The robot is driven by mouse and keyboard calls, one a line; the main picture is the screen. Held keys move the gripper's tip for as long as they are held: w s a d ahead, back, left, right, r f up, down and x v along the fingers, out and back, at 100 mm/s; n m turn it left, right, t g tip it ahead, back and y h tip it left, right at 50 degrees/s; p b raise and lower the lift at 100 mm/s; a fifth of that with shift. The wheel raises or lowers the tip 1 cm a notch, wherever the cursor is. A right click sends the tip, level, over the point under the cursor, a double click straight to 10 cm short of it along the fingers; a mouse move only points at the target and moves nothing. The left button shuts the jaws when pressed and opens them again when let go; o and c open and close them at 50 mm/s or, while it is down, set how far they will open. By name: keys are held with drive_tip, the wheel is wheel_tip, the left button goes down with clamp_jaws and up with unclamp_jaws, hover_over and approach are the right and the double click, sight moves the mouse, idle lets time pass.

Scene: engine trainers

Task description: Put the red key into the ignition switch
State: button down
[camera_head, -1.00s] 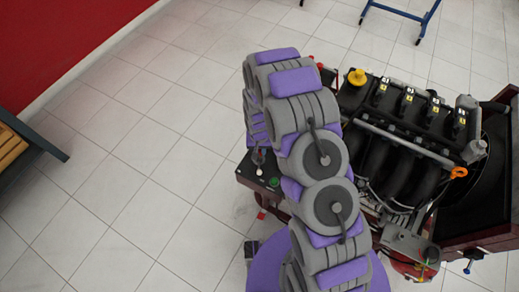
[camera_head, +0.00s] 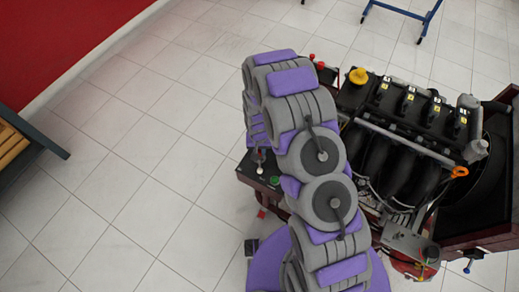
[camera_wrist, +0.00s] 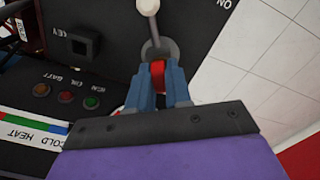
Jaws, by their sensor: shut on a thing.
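In the wrist view, the blue fingers of my gripper (camera_wrist: 160,84) are shut on the red key (camera_wrist: 158,74), which shows as a red piece between their tips. They are over the black control panel (camera_wrist: 112,66), just below the round metal base (camera_wrist: 157,48) of a lever with a pale knob. A square black socket (camera_wrist: 82,44), likely the ignition switch, lies up and left of the fingers, beside the upside-down lettering KEY. The key's far end is not clear to me. In the head view my arm hides the gripper and key; part of the panel (camera_head: 244,173) shows.
The lever's pale knob (camera_wrist: 148,6) stands close beyond my fingertips. Small indicator lights (camera_wrist: 66,96) and a coloured COLD/HEAT strip (camera_wrist: 30,132) lie left. In the head view, the engine (camera_head: 400,130) stands right of my arm; the tiled floor (camera_head: 140,190) left is clear.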

drive_tip(key=c, duration=0.7)
unclamp_jaws()
drive_tip(key=shift+o, duration=0.2)
drive_tip(key=shift+r, duration=0.1)
drive_tip(key=shift+r+p, duration=0.65)
drive_tip(key=shift+r, duration=0.75)
drive_tip(key=shift+r, duration=0.15)
drive_tip(key=shift+r+p, duration=0.8)
drive_tip(key=shift+r, duration=1.5)
drive_tip(key=shift+r, duration=0.1)
